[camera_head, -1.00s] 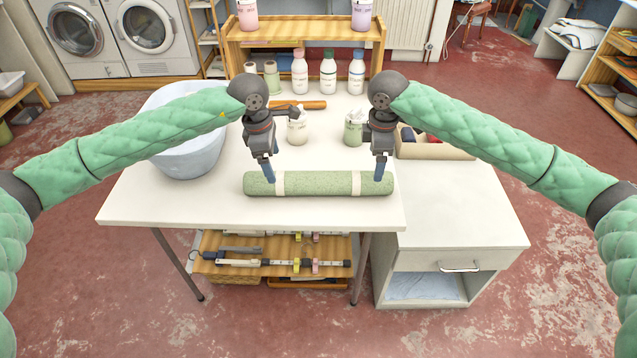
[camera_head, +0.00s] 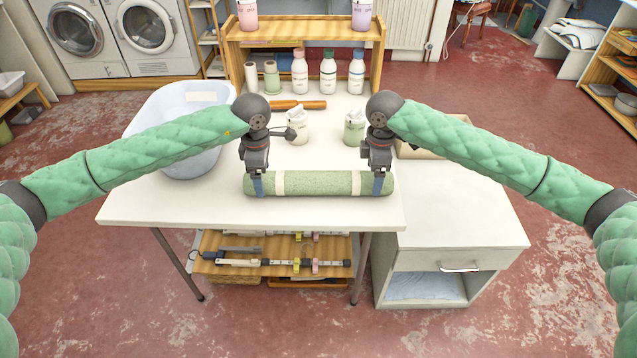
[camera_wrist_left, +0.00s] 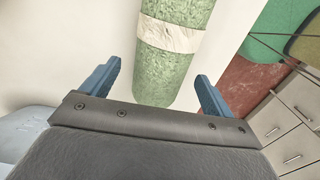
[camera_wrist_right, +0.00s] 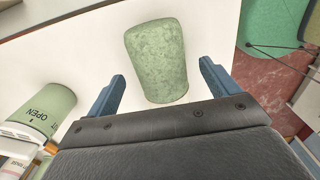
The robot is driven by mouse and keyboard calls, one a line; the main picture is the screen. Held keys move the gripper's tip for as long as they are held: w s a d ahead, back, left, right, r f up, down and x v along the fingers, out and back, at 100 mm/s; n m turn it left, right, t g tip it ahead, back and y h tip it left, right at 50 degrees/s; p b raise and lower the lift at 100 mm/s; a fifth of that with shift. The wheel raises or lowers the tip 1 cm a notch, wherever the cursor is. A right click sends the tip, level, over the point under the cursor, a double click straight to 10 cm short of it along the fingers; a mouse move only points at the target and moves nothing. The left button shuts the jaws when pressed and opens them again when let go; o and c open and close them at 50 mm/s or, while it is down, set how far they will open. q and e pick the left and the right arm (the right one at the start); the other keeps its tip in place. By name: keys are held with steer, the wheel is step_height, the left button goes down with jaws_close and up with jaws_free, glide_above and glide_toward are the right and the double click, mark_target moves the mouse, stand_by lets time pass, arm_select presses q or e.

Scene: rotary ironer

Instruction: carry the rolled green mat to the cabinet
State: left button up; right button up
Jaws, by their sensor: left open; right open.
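The rolled green mat (camera_head: 318,183) lies across the front of the white table, with a pale band near each end. My left gripper (camera_head: 257,186) is at its left end, open. In the left wrist view the mat (camera_wrist_left: 160,75) lies between the two blue fingers (camera_wrist_left: 155,88), not gripped. My right gripper (camera_head: 379,184) is at the right end, also open. In the right wrist view the mat's end (camera_wrist_right: 158,65) shows between and ahead of the fingers (camera_wrist_right: 162,85). The white cabinet (camera_head: 465,215) stands right of the table, its top right part bare.
A pale blue tub (camera_head: 190,165) stands at the table's left. Two small jars (camera_head: 297,128) (camera_head: 354,130) stand behind the mat. A cardboard box (camera_head: 420,150) sits at the cabinet's back. Bottles (camera_head: 328,75) line the table's rear.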

arm_select(q)
steer(key=shift+f, duration=1.65)
arm_select(e)
steer(key=shift+f, duration=1.6)
arm_select(q)
steer(key=c, duration=1.4)
arm_select(e)
steer(key=c, duration=1.4)
